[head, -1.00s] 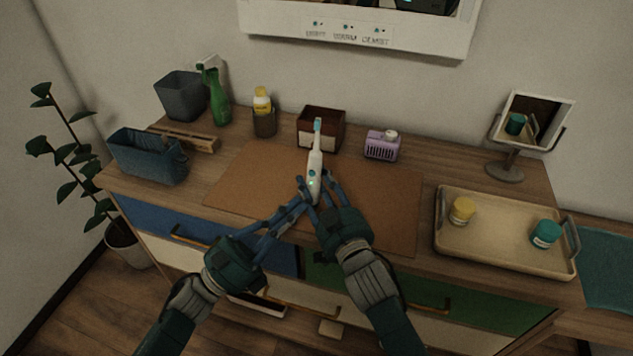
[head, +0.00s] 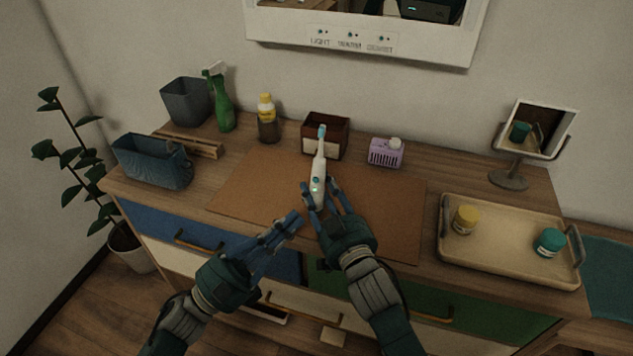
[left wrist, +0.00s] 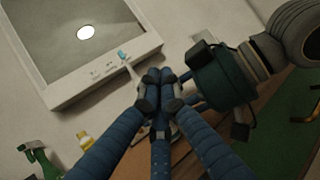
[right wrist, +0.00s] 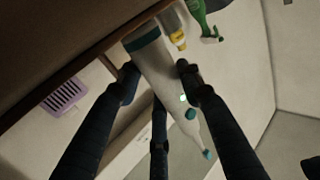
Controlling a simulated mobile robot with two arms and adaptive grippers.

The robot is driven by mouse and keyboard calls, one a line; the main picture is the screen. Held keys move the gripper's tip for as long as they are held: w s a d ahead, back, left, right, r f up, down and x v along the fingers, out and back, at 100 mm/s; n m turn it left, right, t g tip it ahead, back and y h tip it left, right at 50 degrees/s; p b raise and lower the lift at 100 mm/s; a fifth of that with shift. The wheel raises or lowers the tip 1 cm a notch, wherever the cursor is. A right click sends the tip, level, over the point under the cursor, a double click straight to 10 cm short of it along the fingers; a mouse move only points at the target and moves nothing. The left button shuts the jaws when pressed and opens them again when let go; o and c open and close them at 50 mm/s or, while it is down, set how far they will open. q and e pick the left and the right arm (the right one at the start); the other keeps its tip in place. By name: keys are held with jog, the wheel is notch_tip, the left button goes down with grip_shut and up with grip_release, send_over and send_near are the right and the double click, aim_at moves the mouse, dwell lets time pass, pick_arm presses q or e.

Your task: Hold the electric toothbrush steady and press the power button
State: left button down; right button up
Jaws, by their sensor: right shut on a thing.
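The electric toothbrush (head: 319,169) is white with a teal brush head and stands roughly upright above the mat. My right gripper (head: 317,198) is shut on its lower handle. In the right wrist view, the toothbrush (right wrist: 160,68) lies between the fingers, with a teal button (right wrist: 190,114) and a small lit green spot (right wrist: 183,98) on its side. My left gripper (head: 289,224) is empty, apart from the toothbrush, to the lower left of it. In the left wrist view its fingertips (left wrist: 160,92) are together, and they partly hide the toothbrush and right hand.
A brown mat (head: 250,185) lies on the wooden dresser. Behind it stand a brown box (head: 338,133), a purple basket (head: 386,153) and a bottle (head: 267,120). A tray (head: 500,262) with two jars and a mirror (head: 540,128) are right; a blue basket (head: 150,163) is left.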

aim_at(316, 180)
pick_arm(q)
jog(key=shift+s+a+r, duration=0.1)
jog(key=shift+s, duration=0.05)
jog(key=w+d, duration=0.2)
jog(key=w, duration=0.6)
jog(key=shift+w+d+f, duration=0.2)
jog(key=shift+d+f, duration=0.1)
jog(key=shift+d, duration=0.1)
jog(key=shift+w, duration=0.15)
dwell(1.3)
jog(key=shift+w+d, duration=0.15)
jog(key=shift+w, duration=0.05)
jog(key=shift+w+d, duration=0.1)
jog(key=shift+w, duration=0.25)
dwell(0.8)
jog(key=shift+s, duration=0.1)
jog(key=shift+s+a, duration=0.25)
jog(key=shift+s, duration=0.4)
